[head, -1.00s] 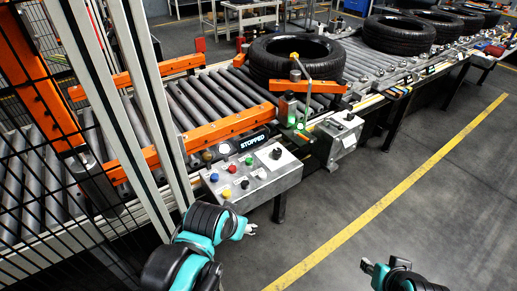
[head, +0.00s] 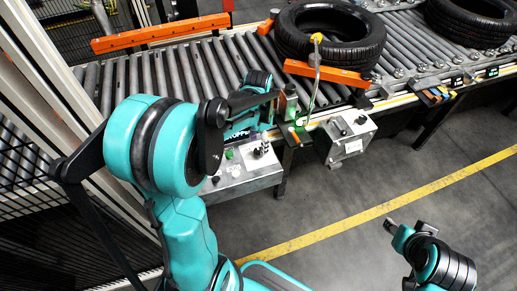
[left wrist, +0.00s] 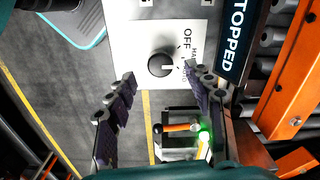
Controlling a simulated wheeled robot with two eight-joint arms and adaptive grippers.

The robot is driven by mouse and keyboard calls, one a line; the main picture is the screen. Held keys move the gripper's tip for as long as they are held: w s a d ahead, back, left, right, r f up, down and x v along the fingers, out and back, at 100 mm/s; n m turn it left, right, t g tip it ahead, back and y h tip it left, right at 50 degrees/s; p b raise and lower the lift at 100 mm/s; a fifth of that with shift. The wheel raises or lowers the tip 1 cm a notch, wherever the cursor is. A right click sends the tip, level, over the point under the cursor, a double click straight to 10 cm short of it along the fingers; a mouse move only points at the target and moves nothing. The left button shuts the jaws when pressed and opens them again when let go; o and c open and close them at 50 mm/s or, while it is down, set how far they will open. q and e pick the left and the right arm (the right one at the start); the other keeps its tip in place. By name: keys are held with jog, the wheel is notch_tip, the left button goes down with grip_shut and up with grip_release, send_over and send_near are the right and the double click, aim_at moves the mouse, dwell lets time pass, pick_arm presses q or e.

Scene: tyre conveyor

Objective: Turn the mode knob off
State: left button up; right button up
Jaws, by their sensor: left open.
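The mode knob (left wrist: 160,65) is a round black knob on a white plate (left wrist: 126,38), clear in the left wrist view. A white mark on it points right, toward small labels below the large word OFF; I cannot tell exactly which label. My left gripper (left wrist: 160,82) is open, its two dark fingers apart on either side below the knob, not visibly touching it. In the head view the knob (head: 258,153) sits on the control box (head: 240,182), beneath my left arm's wrist. My right gripper (head: 391,226) hangs over the floor, away from the box; its jaw opening is unclear.
A STOPPED display (left wrist: 238,28) and an orange rail (left wrist: 290,85) lie right of the knob in the wrist view. A second grey box (head: 345,138) stands beside the control box. A tyre (head: 330,33) rests on the rollers. The floor right of the boxes is clear.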

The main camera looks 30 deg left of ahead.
aim_at(259, 150)
pick_arm(q)
notch_tip(259, 150, down, 4)
jog(key=shift+w+r+b, duration=0.1)
jog(key=shift+w+b, duration=0.05)
jog(key=shift+b, duration=0.35)
jog(key=shift+f, duration=0.3)
jog(key=c, duration=1.2)
jog(key=shift+o, duration=0.2)
